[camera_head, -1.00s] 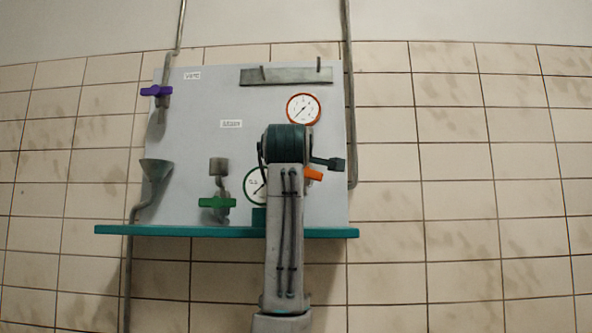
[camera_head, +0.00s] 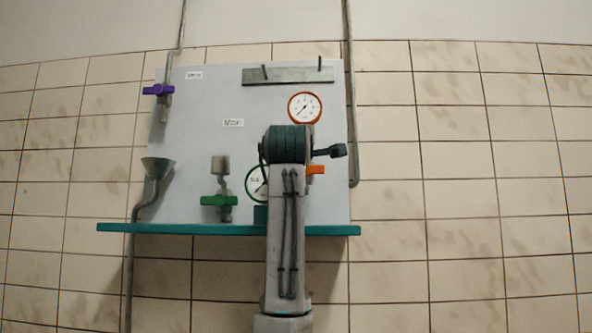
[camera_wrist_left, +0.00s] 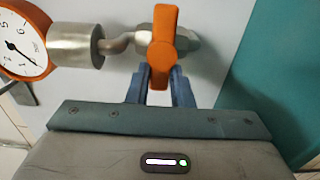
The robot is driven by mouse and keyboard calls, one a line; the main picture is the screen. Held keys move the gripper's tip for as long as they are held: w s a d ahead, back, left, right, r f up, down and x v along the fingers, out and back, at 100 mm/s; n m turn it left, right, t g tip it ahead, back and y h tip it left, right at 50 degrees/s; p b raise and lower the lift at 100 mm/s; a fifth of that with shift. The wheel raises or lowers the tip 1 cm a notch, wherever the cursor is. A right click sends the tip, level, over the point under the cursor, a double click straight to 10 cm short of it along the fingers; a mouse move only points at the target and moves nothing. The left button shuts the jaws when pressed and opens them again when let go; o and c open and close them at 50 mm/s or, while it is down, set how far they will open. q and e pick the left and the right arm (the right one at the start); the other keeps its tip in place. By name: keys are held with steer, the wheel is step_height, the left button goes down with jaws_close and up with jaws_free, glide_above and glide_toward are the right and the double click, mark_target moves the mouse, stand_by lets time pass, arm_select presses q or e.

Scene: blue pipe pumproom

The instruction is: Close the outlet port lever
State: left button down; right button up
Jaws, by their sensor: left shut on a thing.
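An orange lever (camera_wrist_left: 162,50) sits on a metal pipe fitting by the grey panel in the left wrist view. My left gripper (camera_wrist_left: 160,90) has its two blue-grey fingers on either side of the lever's lower end and is shut on it. In the head view, part of the orange lever (camera_head: 316,169) shows just right of my left arm, which covers the rest of it and the fingers. I cannot read an outlet label. My right gripper is not in view.
The grey panel (camera_head: 190,130) carries a purple lever (camera_head: 158,90), a green lever (camera_head: 219,201), a funnel (camera_head: 157,168) and an orange-rimmed gauge (camera_head: 305,107). A second gauge is partly behind my arm. A teal shelf (camera_head: 165,229) juts along the panel's bottom. The right wall is clear.

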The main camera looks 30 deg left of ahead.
arm_select(q)
steer(key=c, duration=1.3)
jaws_free()
steer(key=shift+f, duration=0.1)
steer(key=shift+s, duration=0.1)
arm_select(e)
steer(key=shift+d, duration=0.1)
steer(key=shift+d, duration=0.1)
arm_select(q)
steer(key=b+v, duration=0.3)
steer(key=v, duration=0.8)
steer(key=shift+b, duration=0.35)
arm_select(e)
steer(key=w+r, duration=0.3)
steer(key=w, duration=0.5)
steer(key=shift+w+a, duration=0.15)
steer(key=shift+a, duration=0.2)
